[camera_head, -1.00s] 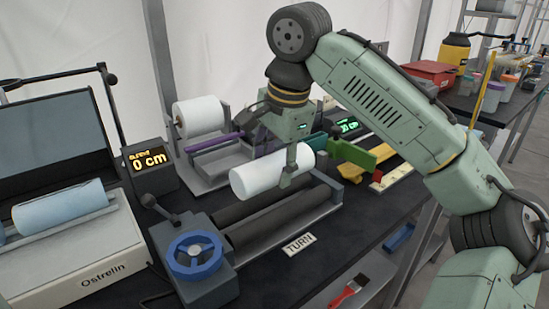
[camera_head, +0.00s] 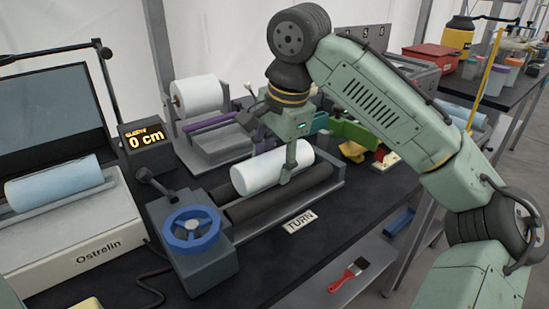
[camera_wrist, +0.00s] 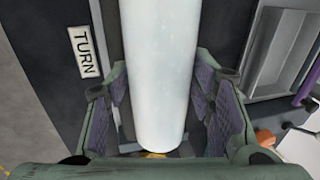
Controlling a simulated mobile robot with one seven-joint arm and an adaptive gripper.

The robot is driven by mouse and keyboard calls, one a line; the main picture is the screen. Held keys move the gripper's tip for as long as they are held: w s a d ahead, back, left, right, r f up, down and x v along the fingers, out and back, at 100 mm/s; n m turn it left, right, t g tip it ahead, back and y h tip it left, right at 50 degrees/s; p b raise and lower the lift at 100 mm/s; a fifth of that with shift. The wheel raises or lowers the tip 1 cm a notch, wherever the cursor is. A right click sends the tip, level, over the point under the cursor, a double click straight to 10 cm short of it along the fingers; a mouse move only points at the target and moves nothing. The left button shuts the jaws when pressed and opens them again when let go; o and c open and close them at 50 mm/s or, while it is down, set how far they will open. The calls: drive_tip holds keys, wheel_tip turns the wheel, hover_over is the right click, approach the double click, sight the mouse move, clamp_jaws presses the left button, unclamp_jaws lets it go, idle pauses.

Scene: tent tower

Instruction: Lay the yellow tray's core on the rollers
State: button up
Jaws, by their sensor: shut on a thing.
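The white core (camera_head: 258,172), a smooth cylinder, lies lengthwise just over or on the dark rollers (camera_head: 262,206) in the head view; I cannot tell whether it touches them. My gripper (camera_head: 288,166) points down and is shut around the core toward its right end. In the wrist view the core (camera_wrist: 160,70) runs between the two purple-padded fingers of my gripper (camera_wrist: 160,110). A yellow piece (camera_head: 352,151), perhaps part of the yellow tray, shows right of the rollers, mostly hidden. The core hides part of the rollers.
A blue handwheel (camera_head: 193,231) stands at the rollers' left end, and a TURN label (camera_head: 300,222) lies in front. A display (camera_head: 146,142) reads 0 cm. Another white roll (camera_head: 199,95) sits on a stand behind. A green piece (camera_head: 362,135) is close by on the right.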

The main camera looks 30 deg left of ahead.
drive_tip(key=shift+f, duration=0.25)
idle(0.7)
drive_tip(key=o, duration=1.6)
drive_tip(key=v, duration=1.2)
